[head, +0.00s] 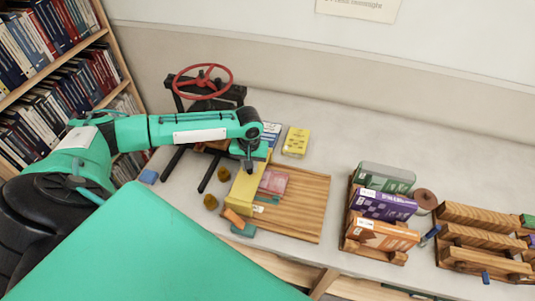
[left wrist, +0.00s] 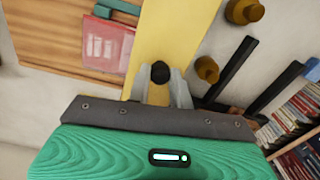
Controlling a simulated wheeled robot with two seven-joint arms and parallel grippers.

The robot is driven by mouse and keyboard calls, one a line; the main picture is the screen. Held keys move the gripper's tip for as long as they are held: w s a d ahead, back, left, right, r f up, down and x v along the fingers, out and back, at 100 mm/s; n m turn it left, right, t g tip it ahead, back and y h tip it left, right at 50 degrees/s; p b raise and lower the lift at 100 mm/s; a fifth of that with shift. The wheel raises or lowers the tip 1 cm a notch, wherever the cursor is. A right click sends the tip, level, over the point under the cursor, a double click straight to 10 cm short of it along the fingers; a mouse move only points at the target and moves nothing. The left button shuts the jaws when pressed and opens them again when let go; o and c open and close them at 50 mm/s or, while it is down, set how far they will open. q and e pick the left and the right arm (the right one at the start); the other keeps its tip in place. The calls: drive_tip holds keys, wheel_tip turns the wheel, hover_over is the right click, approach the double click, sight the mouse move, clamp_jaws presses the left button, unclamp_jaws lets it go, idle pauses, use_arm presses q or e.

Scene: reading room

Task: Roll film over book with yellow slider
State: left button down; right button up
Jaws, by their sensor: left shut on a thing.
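The yellow slider (head: 243,192) lies as a long bar along the left part of a wooden board (head: 302,203). It also shows in the left wrist view (left wrist: 172,30), with a dark round knob (left wrist: 160,72) on it. My left gripper (head: 248,164) is over the slider's far half, its fingers closed around the knob in the left wrist view (left wrist: 160,88). A pinkish-red book (head: 274,182) lies flat on the board just right of the slider; it also shows in the left wrist view (left wrist: 107,43). I cannot make out the film clearly. My right gripper is out of view.
A press with a red wheel (head: 203,77) stands behind my left arm. A yellow box (head: 296,142) lies beyond the board. An orange block (head: 233,217) and a teal block (head: 243,230) are at the slider's near end. Boxes in a rack (head: 380,232) stand to the right.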

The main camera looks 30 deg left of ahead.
use_arm(q)
drive_tip(key=shift+s+a, duration=0.15)
drive_tip(key=shift+a, duration=0.6)
drive_tip(key=c, duration=1.3)
unclamp_jaws()
drive_tip(key=shift+a, duration=0.15)
drive_tip(key=shift+o, duration=0.2)
drive_tip(key=shift+s, duration=0.1)
drive_tip(key=shift+r, duration=0.1)
drive_tip(key=shift+r, duration=0.3)
wheel_tip(320, 180, up, 13)
drive_tip(key=b, duration=0.3)
